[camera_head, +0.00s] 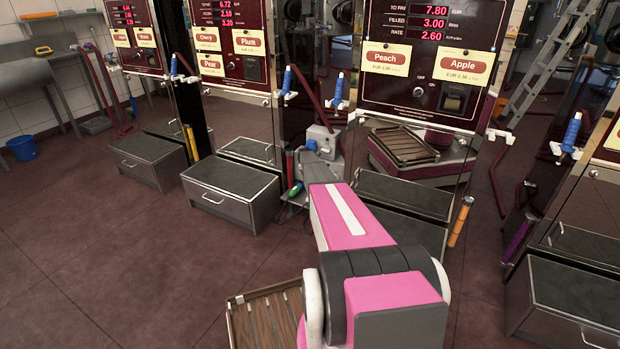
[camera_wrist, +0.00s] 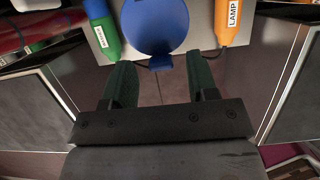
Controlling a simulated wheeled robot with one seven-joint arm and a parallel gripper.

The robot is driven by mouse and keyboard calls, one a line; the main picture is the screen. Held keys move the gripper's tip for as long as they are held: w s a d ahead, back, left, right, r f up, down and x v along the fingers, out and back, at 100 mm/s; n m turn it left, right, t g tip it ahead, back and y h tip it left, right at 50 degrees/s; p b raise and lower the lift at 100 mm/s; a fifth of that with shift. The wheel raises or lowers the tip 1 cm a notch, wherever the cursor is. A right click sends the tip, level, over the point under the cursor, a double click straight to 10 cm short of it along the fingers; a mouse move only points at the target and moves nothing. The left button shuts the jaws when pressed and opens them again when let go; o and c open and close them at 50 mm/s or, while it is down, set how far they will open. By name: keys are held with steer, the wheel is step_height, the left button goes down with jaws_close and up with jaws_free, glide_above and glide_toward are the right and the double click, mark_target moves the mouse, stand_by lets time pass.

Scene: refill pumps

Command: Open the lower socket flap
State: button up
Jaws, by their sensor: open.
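The round blue flap (camera_wrist: 160,25) is at the top middle of the wrist view, against a light grey panel (camera_wrist: 200,36). I cannot tell whether the flap stands open or shut. My gripper (camera_wrist: 159,70) is open and empty. Its two dark green fingers point toward the flap's lower edge, one to each side, with a gap between. I cannot tell whether a finger touches it. In the head view a grey socket box (camera_head: 321,140) stands between the pumps; my arm hides the gripper and part of the box.
A blue and green plug (camera_wrist: 102,30) is left of the flap and an orange plug labelled LAMP (camera_wrist: 228,22) is right of it, both close to the fingers. Grey step boxes (camera_head: 229,188) stand before the pumps.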

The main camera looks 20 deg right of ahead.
steer(key=v, duration=1)
